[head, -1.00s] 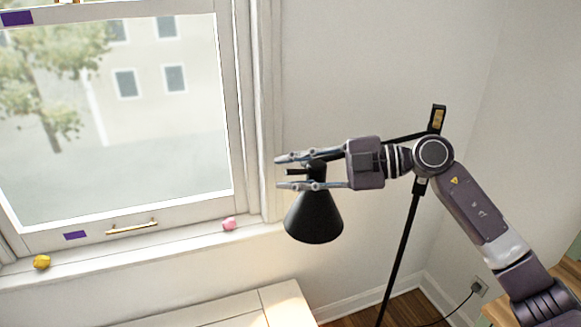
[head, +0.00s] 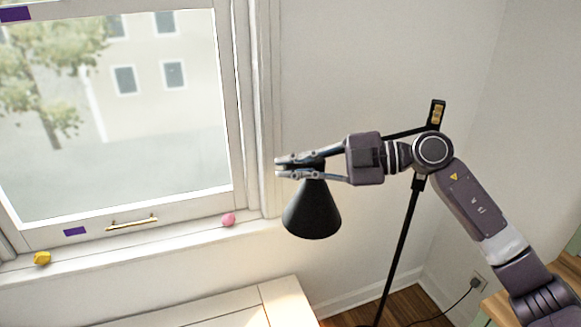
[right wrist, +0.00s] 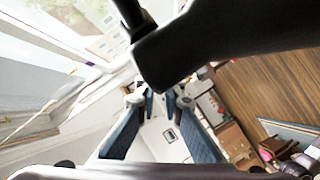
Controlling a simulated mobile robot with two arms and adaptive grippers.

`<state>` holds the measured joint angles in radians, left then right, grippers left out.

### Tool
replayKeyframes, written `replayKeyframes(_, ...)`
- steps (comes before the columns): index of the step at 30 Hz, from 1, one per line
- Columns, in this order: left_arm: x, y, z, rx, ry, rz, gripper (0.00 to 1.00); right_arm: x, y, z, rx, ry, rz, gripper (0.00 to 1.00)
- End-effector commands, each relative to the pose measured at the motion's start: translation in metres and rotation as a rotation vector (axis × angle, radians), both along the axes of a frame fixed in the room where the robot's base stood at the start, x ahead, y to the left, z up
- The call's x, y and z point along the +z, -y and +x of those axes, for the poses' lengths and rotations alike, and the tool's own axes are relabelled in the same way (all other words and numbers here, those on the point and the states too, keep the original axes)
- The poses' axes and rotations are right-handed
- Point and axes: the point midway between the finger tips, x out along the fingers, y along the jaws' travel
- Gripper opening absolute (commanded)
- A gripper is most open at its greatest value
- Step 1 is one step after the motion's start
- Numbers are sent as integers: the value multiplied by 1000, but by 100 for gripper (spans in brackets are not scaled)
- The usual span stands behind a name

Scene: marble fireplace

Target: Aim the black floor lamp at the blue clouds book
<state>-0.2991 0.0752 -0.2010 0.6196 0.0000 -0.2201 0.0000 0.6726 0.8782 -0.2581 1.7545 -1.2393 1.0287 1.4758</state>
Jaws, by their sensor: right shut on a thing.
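The black floor lamp has a cone shade (head: 312,212) that hangs with its wide opening downward, in front of the wall right of the window. Its thin pole (head: 402,240) stands behind my right arm. My right gripper (head: 285,168) reaches in from the right and is shut on the narrow top of the lamp head, above the shade. In the right wrist view, the black lamp (right wrist: 230,38) fills the upper part and hides what is behind it. I cannot make out the blue clouds book in either view. My left gripper is out of view.
A yellow lump (head: 42,258) and a pink lump (head: 228,219) sit on the window sill (head: 150,240). A white surface (head: 225,305) lies below the sill. A cord (head: 452,308) runs to a wall outlet (head: 479,282) at lower right.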

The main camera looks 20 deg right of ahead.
Motion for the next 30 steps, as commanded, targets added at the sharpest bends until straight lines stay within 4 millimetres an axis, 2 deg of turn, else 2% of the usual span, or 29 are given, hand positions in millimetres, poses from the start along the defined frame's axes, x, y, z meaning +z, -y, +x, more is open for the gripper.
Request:
replayKeyframes(21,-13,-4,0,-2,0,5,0,20,10,2,-1,-68,412,0)
replayKeyframes(30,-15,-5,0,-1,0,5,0,25,14,2,-1,-79,496,0)
